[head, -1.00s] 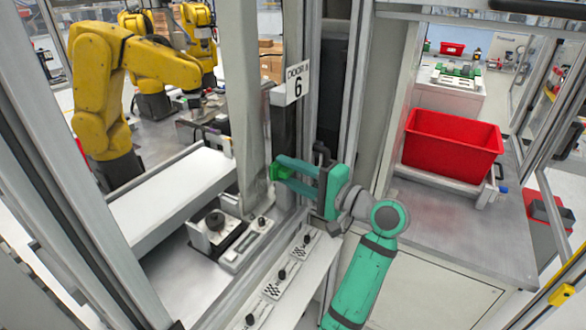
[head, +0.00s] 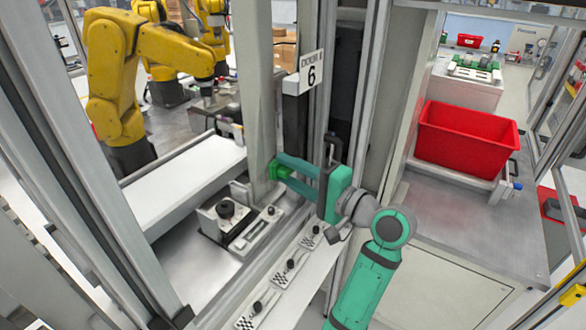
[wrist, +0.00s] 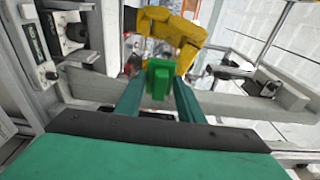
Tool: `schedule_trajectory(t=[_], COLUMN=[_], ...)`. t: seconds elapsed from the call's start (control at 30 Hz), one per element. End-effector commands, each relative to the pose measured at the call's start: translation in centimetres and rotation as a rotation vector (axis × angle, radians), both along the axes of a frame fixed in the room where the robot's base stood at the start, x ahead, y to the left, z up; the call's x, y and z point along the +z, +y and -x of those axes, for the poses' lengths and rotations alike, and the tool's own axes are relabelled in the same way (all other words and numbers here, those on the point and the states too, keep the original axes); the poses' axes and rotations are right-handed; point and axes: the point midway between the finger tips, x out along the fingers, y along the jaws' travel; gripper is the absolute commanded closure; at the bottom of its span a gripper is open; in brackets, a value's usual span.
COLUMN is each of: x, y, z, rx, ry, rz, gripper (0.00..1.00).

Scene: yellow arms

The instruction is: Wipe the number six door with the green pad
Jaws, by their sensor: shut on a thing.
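The number six sign (head: 312,72) hangs on the frame at the upper middle of the head view. The door with its grey metal frame (head: 262,90) stands below and left of the sign. My gripper (head: 283,172) is shut on the small green pad (head: 275,171), low on this frame. The pad appears against or very near the grey upright; I cannot tell whether it touches. In the wrist view the pad (wrist: 158,80) sits between the tips of both fingers, with a grey horizontal bar (wrist: 240,106) below it.
A yellow robot arm (head: 110,75) and a white conveyor (head: 185,187) stand behind the frame at left. A control strip with several knobs (head: 285,268) runs below my gripper. A red bin (head: 467,137) sits on the metal counter at right.

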Motion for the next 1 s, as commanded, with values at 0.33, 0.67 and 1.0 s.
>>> schedule_trajectory(t=[0.33,0.67,1.0], x=[-0.1,-0.1,0.0], y=[1.9,2.5,3.5], z=[2.2,3.2,5.3], rx=[0.01,0.009,0.002], ry=[0.0,0.001,-0.001], rz=[0.003,0.002,0.002], gripper=[0.83,0.83,0.83])
